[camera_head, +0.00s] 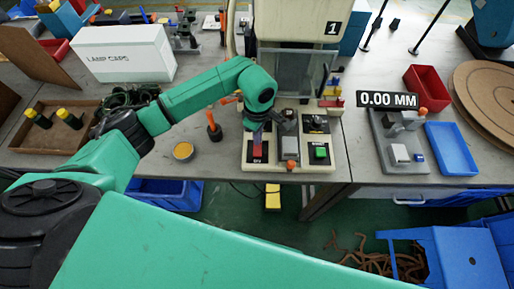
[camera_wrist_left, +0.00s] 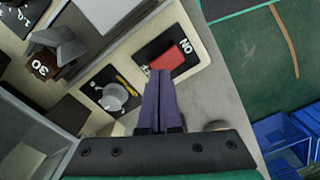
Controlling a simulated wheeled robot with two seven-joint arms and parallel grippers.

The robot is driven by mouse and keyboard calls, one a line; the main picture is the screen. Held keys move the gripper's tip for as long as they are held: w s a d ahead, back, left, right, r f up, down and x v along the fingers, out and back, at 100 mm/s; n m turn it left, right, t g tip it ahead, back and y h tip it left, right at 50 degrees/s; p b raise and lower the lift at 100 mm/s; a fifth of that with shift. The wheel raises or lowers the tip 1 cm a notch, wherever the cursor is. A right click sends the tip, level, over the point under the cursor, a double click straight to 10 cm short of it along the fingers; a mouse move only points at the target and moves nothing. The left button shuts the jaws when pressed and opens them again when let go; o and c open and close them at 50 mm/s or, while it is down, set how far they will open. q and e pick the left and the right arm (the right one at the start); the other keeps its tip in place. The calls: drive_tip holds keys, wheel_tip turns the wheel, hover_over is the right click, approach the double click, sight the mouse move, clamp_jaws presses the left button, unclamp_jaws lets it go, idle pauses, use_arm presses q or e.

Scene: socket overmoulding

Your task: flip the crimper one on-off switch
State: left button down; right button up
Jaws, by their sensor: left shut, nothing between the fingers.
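Crimper one (camera_head: 300,28) is the cream machine marked 1 at the middle back of the bench. Its on-off switch (camera_head: 257,151) is a red rocker on a black plate at the front left of its base; it also shows in the wrist view as a red rocker (camera_wrist_left: 169,61) beside the lettering ON. My left gripper (camera_head: 256,130) is over the plate, pointing down. In the wrist view its purple fingers (camera_wrist_left: 160,75) are together and empty, with tips at the rocker's near edge; I cannot tell whether they touch. My right gripper is not in view.
Beside the switch are a dial (camera_wrist_left: 115,97), a grey block (camera_head: 289,125) and a green button (camera_head: 320,152). An orange-handled tool (camera_head: 213,127) and a yellow-topped tin (camera_head: 183,151) stand left of the base. A gauge (camera_head: 395,135) and blue tray (camera_head: 452,148) lie right.

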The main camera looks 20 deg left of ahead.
use_arm(q)
drive_tip(key=shift+f+b, duration=1)
drive_tip(key=shift+f, duration=0.05)
idle(0.7)
drive_tip(key=shift+s+r, duration=0.1)
drive_tip(key=shift+r, duration=0.05)
drive_tip(key=shift+r+p, duration=2)
drive_tip(key=shift+r, duration=1.45)
drive_tip(key=shift+f, duration=0.1)
